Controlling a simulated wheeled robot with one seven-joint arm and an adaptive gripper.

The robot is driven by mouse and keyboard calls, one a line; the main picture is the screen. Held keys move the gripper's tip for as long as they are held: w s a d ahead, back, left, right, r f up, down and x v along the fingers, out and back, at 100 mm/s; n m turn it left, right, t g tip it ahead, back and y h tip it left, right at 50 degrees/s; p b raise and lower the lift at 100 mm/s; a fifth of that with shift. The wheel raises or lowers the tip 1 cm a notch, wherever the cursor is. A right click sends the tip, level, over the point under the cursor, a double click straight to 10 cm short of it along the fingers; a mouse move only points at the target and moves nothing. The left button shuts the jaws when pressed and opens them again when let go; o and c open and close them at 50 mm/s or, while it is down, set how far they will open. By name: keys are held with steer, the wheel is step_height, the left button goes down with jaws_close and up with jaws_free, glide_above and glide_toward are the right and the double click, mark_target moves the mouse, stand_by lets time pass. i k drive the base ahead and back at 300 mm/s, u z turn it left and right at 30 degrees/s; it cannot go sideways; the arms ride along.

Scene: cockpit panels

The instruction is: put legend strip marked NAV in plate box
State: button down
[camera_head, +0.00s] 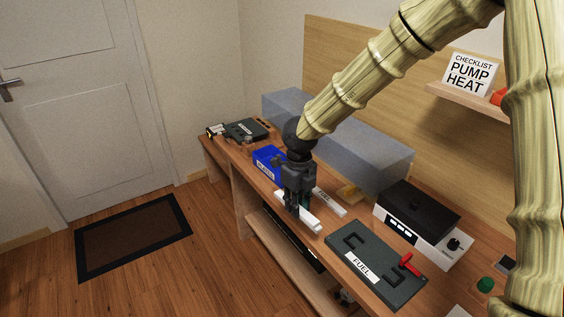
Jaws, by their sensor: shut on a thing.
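My gripper (299,208) points down over the front part of the bench and is shut on a white legend strip (311,222). The strip sticks out on both sides of the fingers; no lettering on it is readable from here. The plate box (264,153) is blue with a white label that seems to read PLATES. It stands on the bench just behind and left of my gripper, which partly hides it. I cannot tell whether the strip touches the bench.
Another white strip (331,204) with dark lettering lies right of my gripper. A dark FUEL panel (384,269) with a red handle (411,264) lies nearer. A black-topped unit (419,209) stands at right.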

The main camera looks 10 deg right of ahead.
mark_target(277, 171)
steer(key=i, duration=1.05)
steer(key=u, duration=0.05)
